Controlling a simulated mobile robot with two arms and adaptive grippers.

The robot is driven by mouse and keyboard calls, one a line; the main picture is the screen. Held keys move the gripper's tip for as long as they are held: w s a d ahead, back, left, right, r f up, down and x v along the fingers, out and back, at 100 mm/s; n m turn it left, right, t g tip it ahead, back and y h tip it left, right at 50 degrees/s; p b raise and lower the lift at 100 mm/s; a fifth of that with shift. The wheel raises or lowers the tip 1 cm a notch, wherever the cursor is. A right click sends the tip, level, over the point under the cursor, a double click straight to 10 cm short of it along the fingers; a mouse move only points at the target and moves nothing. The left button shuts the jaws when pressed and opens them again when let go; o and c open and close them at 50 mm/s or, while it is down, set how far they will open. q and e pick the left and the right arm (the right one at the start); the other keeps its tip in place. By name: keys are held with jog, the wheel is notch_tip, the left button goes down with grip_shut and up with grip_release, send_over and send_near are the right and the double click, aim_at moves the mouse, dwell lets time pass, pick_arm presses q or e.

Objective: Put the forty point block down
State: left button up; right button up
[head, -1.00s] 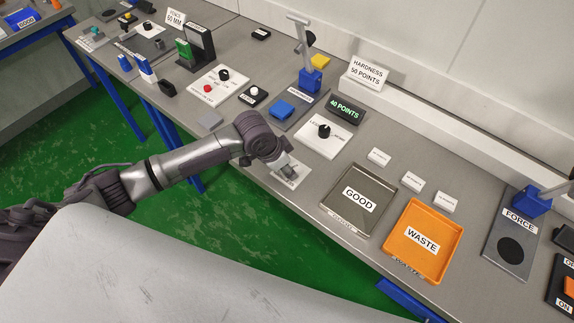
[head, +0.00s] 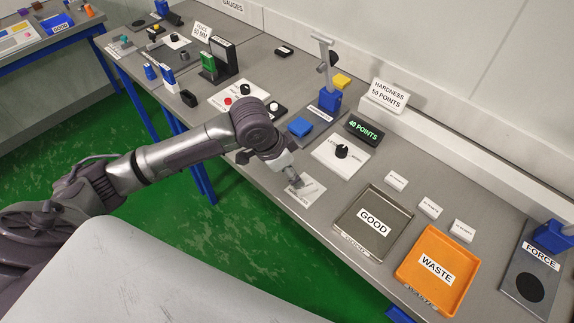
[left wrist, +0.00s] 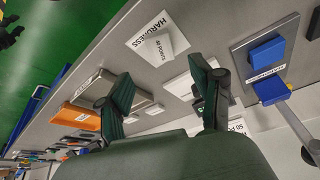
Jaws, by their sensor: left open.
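A small pale block (left wrist: 168,46) rests on a white label mat (left wrist: 146,30) in the left wrist view. The mat's print reads HARDNESS; the smaller print is hard to read, so I cannot confirm that this is the forty point block. The mat also shows in the head view (head: 307,197), at the bench's front edge. My left gripper (left wrist: 162,95) is open, its two dark fingers wide apart with nothing between them; the block lies beyond the fingertips. In the head view my left arm reaches over the bench to the mat and partly hides the block. My right gripper is out of view.
A grey GOOD tray (head: 348,239) and an orange WASTE tray (head: 405,270) stand right of the mat. Three small white blocks (head: 430,208) lie behind them. Behind the mat are a knob panel (head: 326,157), a display reading 40 POINTS (head: 364,130) and a blue-headed gauge (head: 328,98).

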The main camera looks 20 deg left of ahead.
pick_arm(q)
jog(key=shift+v, duration=1.45)
jog(key=shift+d+f, duration=0.1)
jog(key=s+d+f+n, duration=0.2)
jog(key=s+d+f, duration=0.35)
jog(key=s, duration=0.35)
jog(key=s+a+f+n+y, duration=0.3)
jog(key=s+a+n, duration=0.3)
jog(key=s, duration=0.6)
notch_tip(320, 180, down, 28)
jog(key=s+a+m+g+b, duration=0.1)
jog(key=s+m, duration=0.1)
jog(key=s+a+f+g+b, duration=0.1)
jog(key=s+a+f, duration=0.2)
jog(key=s+f, duration=1.2)
jog(key=shift+f, duration=0.7)
